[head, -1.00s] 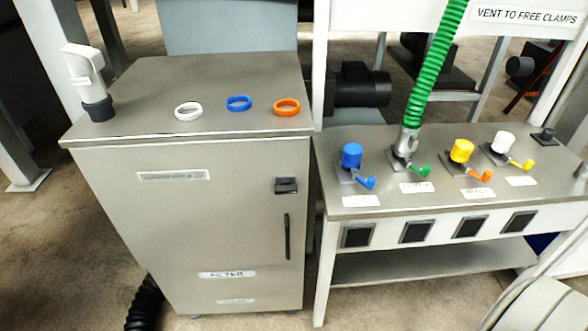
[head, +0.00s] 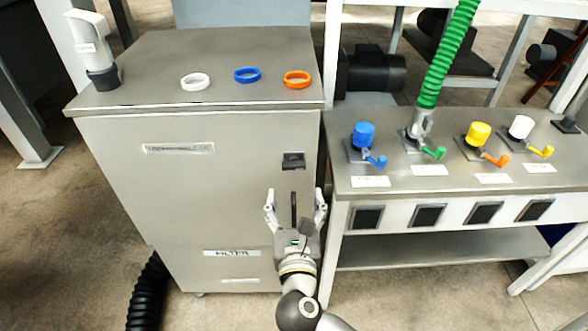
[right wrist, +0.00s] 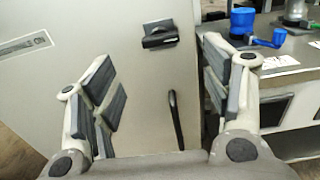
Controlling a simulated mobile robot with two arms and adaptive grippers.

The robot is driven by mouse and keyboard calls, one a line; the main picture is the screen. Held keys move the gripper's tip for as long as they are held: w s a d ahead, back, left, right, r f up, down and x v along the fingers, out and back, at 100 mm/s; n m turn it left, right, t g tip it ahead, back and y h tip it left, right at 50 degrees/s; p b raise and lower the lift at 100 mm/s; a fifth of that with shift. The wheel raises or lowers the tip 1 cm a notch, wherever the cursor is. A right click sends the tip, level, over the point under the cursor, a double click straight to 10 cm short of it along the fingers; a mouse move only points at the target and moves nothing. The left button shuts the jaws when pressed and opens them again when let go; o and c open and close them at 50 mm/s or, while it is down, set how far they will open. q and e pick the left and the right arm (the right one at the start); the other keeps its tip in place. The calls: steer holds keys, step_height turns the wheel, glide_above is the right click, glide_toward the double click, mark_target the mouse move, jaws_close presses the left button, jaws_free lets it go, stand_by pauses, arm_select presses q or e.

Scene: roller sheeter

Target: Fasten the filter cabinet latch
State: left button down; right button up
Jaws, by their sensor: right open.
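The filter cabinet (head: 190,190) is a grey metal box with a closed-looking front door. Its latch (head: 293,161) is a small dark block near the door's upper right edge. In the right wrist view the latch (right wrist: 159,35) shows above and between the fingers. A black vertical handle (head: 293,208) is below the latch; it also shows in the right wrist view (right wrist: 175,118). My right gripper (head: 295,197) is open and empty in front of the door, below the latch, with its fingers either side of the handle in the picture. Contact cannot be told. My left gripper is not in view.
White (head: 195,82), blue (head: 247,75) and orange (head: 297,79) rings lie on the cabinet top beside a white fitting (head: 90,45). A bench (head: 400,185) with coloured valves and a green hose (head: 448,50) stands close at right. A black hose (head: 148,292) is at lower left.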

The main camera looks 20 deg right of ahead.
mark_target(294, 168)
steer(key=p+x, duration=0.1)
steer(key=x, duration=0.9)
steer(key=shift+w, duration=0.3)
